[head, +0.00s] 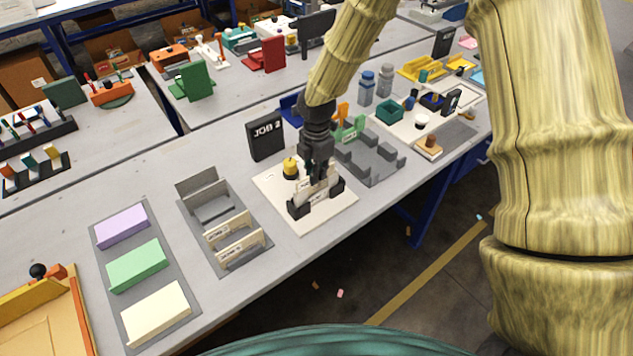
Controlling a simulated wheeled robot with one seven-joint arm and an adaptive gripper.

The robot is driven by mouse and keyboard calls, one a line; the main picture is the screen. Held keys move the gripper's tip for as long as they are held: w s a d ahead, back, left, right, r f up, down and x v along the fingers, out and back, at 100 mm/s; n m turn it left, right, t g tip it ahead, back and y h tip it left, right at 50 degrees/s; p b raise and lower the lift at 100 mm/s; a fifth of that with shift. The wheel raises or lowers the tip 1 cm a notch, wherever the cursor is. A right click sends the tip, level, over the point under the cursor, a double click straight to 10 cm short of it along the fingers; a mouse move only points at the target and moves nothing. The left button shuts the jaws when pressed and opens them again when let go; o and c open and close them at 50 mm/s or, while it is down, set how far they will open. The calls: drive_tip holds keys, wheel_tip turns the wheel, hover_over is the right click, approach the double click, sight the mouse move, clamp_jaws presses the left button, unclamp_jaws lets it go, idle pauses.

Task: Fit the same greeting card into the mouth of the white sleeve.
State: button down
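A pale greeting card (312,191) stands on the white plotter base (335,217), between two black blocks. My gripper (318,178) points down right at this card, with its dark fingers overlapping the card's upper part. I cannot tell whether the fingers are closed on it. A cream-white sleeve (157,313) lies at the near end of a grey mat, beside a green sleeve (137,265) and a purple sleeve (122,225). The white sleeve's mouth is not clear at this size. My gripper is far to the right of the sleeves.
A grey rack (205,235) with upright cards stands between the sleeves and the plotter. A black sign (265,141) and a yellow knob (290,168) are behind the card. Grey blocks (375,160) lie to the right. An orange tray (45,325) is at lower left.

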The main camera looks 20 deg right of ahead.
sight(316, 191)
drive_tip(key=shift+f+p, duration=0.45)
drive_tip(key=shift+f, duration=1.65)
drive_tip(key=shift+f, duration=0.15)
drive_tip(key=c, duration=1.6)
unclamp_jaws()
drive_tip(key=shift+c, duration=0.2)
drive_tip(key=shift+r, duration=0.2)
drive_tip(key=shift+r+b, duration=1.4)
drive_tip(key=shift+r, duration=4.6)
